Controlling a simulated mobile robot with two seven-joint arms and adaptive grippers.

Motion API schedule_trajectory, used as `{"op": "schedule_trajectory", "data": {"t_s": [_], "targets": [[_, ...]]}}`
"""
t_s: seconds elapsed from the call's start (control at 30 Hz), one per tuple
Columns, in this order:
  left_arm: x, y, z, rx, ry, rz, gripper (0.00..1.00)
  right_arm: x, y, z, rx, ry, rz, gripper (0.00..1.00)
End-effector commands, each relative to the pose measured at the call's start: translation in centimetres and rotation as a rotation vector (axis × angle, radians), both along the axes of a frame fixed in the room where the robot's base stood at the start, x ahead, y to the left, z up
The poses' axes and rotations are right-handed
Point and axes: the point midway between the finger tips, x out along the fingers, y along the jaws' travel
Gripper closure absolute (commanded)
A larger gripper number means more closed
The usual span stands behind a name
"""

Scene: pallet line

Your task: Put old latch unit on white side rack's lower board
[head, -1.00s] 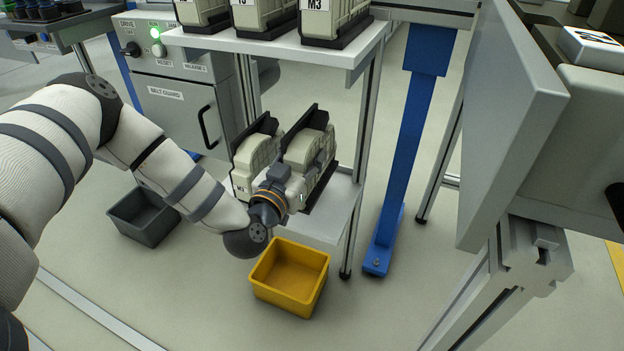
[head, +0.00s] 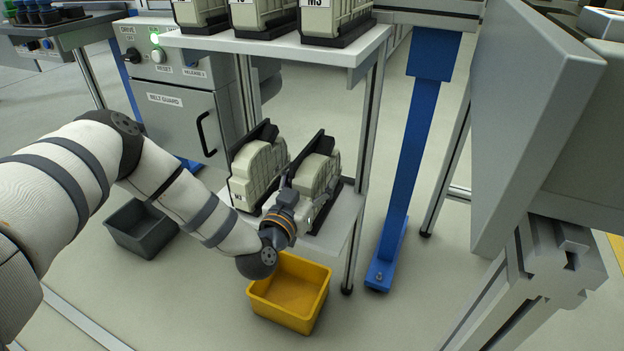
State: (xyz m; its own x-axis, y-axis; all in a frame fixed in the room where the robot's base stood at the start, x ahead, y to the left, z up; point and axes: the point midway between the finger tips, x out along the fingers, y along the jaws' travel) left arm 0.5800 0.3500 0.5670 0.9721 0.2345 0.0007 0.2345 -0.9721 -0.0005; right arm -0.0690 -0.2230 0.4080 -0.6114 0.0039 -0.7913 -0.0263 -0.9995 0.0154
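The white side rack's lower board (head: 345,222) is in the middle of the head view. The old latch unit (head: 318,172), cream with a black back plate and base, is over the right part of this board, upright or nearly so. My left gripper (head: 300,203) is shut on its near side; the fingers are partly hidden by the wrist. The unit's base is at or just above the board; I cannot tell whether it touches. A similar latch unit marked M3 (head: 258,172) stands to its left on the same board. My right gripper is not in view.
The rack's upper board (head: 350,55) carries several more units. A yellow bin (head: 258,298) stands on the floor in front of the rack, below my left wrist. A grey bin (head: 140,232) is at left. A blue post (head: 410,160) rises right of the rack.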

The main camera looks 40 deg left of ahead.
Motion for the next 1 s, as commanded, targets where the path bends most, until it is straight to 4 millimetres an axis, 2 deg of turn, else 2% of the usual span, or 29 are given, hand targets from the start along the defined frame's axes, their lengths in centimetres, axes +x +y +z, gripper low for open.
{"op": "schedule_trajectory", "data": {"t_s": [0.17,0.23,0.5,0.63,0.8,1.0], "targets": [[0.0,0.1,0.4,-0.001,-0.001,0.001,0.38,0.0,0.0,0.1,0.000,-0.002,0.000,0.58],[-1.0,-0.3,0.4,0.000,0.002,-0.002,0.38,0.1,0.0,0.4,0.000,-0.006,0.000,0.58],[-8.1,-2.0,0.5,-0.001,0.002,-0.002,0.38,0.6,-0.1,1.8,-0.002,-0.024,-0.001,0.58],[-10.5,-2.6,0.3,0.000,0.001,-0.002,0.38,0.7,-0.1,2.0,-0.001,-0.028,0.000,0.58],[-11.7,-2.8,0.3,-0.001,0.000,-0.001,0.38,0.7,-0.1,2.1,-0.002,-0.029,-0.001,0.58],[-11.7,-2.8,0.3,0.000,0.000,0.000,0.38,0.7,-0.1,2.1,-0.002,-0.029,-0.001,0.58]]}}
